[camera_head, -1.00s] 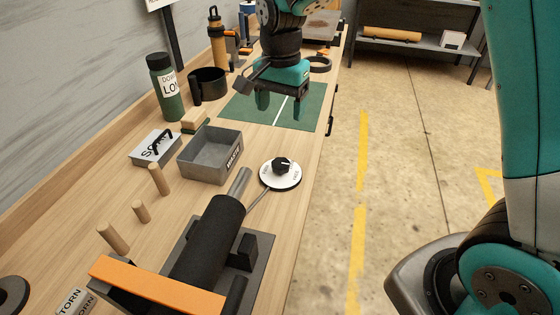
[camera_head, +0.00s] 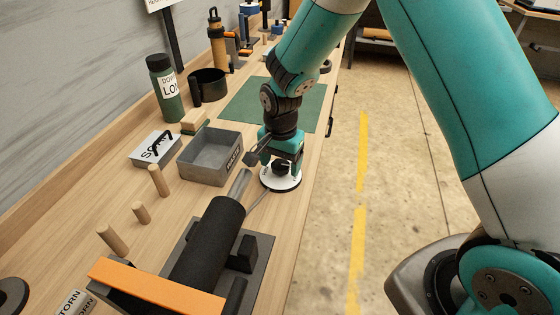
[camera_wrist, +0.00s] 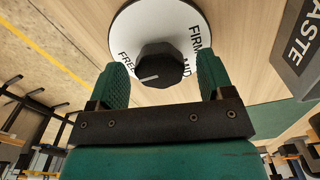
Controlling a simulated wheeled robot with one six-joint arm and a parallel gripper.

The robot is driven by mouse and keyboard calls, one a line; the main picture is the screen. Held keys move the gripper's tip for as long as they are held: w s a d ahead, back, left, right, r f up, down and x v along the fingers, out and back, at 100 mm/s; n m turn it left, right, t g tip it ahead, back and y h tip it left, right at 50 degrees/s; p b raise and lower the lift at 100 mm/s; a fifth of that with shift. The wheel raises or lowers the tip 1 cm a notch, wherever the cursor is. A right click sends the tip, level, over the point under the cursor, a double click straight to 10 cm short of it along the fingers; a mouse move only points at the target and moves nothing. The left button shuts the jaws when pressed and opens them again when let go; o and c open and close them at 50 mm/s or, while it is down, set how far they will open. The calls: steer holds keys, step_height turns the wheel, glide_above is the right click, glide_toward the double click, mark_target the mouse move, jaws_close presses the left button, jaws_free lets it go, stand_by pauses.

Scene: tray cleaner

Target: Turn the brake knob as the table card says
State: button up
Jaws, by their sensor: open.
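The brake knob (camera_wrist: 160,65) is black and faceted with a pale pointer line. It sits on a round white dial (camera_wrist: 133,18) lettered FREE, MID and FIRM. In the wrist view the pointer line is nearer FREE, at lower left. My gripper (camera_wrist: 163,80) is open, its two green fingers on either side of the knob with gaps showing. In the head view my gripper (camera_head: 282,168) is over the dial (camera_head: 284,183), and the knob (camera_head: 279,168) is partly hidden by it. I cannot make out a table card with a brake instruction.
A grey waste bin (camera_head: 209,163) stands just left of my gripper. A black roller in a clamp stand (camera_head: 207,240) with an orange bar is in front. Wooden pegs (camera_head: 158,180) stand at left. A green mat (camera_head: 240,105) lies behind.

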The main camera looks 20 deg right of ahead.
steer(key=shift+c, duration=0.5)
steer(key=c, duration=0.8)
steer(key=shift+r+n, duration=0.1)
steer(key=shift+n, duration=0.2)
steer(key=n+p, duration=0.1)
steer(key=n, duration=0.4)
steer(key=shift+w+p, duration=0.1)
steer(key=shift+p, duration=0.2)
steer(key=n, duration=0.6)
steer(key=shift+p, duration=0.4)
steer(key=o, duration=0.9)
